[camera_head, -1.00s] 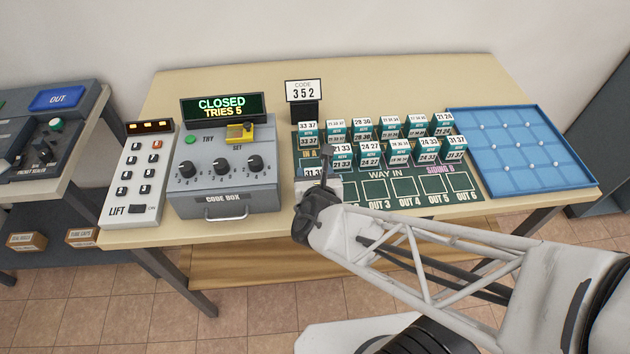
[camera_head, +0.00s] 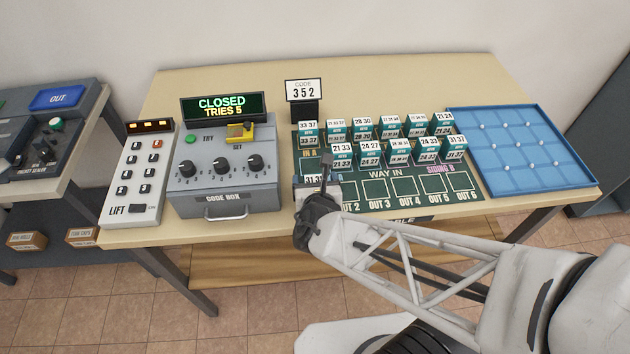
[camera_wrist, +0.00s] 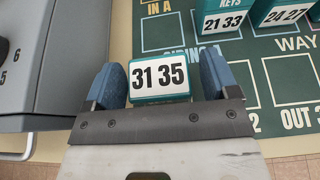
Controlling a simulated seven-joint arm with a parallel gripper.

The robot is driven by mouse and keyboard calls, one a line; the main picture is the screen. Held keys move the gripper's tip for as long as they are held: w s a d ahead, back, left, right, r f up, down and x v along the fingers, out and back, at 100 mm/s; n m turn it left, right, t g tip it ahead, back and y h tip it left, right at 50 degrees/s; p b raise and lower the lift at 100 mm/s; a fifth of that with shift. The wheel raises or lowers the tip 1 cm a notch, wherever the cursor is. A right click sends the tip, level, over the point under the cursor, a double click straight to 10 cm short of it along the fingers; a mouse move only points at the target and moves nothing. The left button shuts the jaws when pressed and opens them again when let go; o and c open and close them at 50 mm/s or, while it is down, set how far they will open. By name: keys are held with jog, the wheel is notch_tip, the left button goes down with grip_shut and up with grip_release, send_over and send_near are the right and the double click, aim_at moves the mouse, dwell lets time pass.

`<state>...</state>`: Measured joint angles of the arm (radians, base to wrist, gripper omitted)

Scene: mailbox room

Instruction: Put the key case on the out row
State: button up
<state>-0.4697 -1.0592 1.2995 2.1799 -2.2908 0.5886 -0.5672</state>
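A key case marked 31 35 (camera_wrist: 158,82), with a white label and teal body, stands on the front left of the green board (camera_head: 400,207), beside the OUT 2 square. The OUT 1 square is hidden under or behind the case and my gripper. In the head view, the case (camera_head: 314,180) is partly covered by my gripper (camera_head: 318,200). In the wrist view, the two blue fingers of my gripper (camera_wrist: 165,82) stand on either side of the case. A narrow gap shows at its right side, so the fingers look open around it; the left finger is very close to it.
Several other key cases stand in two rows behind, the nearest marked 21 33 (camera_head: 342,154). The code box (camera_head: 226,170) reads CLOSED, TRIES 5, close on the left. Squares OUT 3 to OUT 6 are empty. A blue tray (camera_head: 520,170) lies right.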

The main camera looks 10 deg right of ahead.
jog(key=shift+r, duration=0.15)
jog(key=shift+v, duration=1.15)
jog(key=v, duration=0.9)
jog(key=shift+s+r, duration=0.2)
jog(key=shift+s, duration=0.05)
dwell(0.4)
